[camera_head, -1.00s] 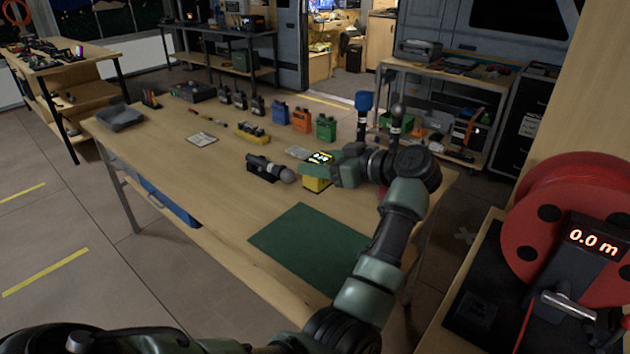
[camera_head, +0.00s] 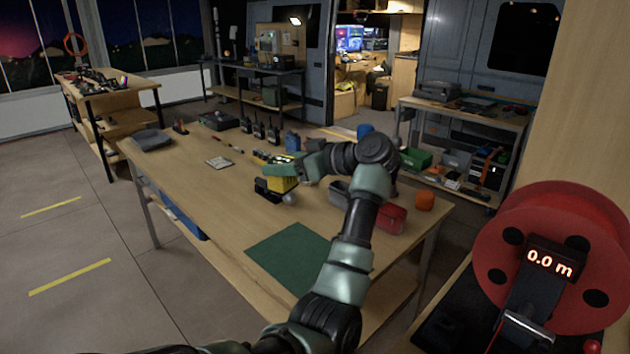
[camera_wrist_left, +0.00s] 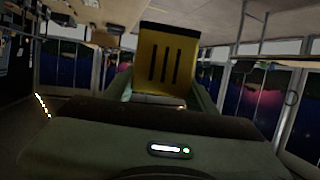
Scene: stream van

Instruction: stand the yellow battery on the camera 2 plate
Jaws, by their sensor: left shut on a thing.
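The yellow battery (camera_head: 283,185) is held in my left gripper (camera_head: 283,171), which is shut on it. In the head view it appears above and just behind the black microphone on the table; I cannot tell its exact height. In the left wrist view the battery (camera_wrist_left: 167,62) stands between the fingers, its yellow face with dark slots showing. A flat pale plate (camera_head: 219,163) lies on the table to the left of the gripper. I cannot read which camera it belongs to. My right gripper is not in view.
A microphone (camera_head: 268,192) lies below the battery. A blue battery (camera_head: 293,142) and several radios (camera_head: 259,130) stand behind. A grey case (camera_head: 339,192), a red case (camera_head: 391,219) and an orange item (camera_head: 425,201) sit to the right. A green mat (camera_head: 289,256) lies in front, bare.

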